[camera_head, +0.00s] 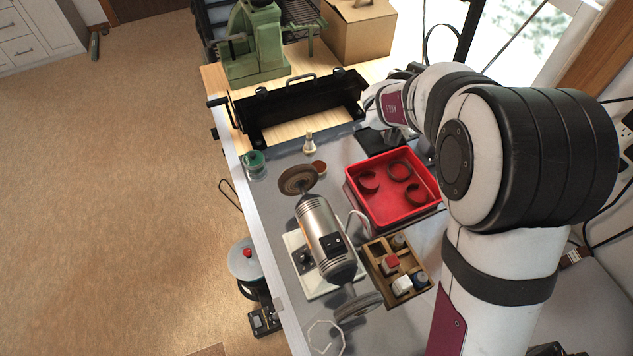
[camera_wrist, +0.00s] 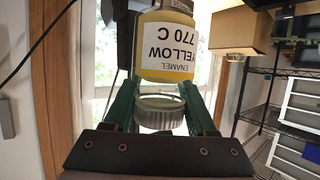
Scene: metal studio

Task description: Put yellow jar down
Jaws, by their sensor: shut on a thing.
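The yellow jar (camera_wrist: 165,50) has a white label, which reads upside down in the wrist view. Its grey ribbed lid (camera_wrist: 160,111) points towards my gripper (camera_wrist: 160,98). The two green fingers are shut on the jar at its lid end, one on each side. The far end of the jar is cut off by the top of the wrist view. In the head view my arm hides the gripper, and I cannot make out the jar there.
On the grey bench (camera_head: 262,208) are a red tray (camera_head: 385,214) with several dark rings, a wooden organizer (camera_head: 376,254) with small items, a polishing machine (camera_head: 322,232) and a green-capped jar (camera_head: 254,164).

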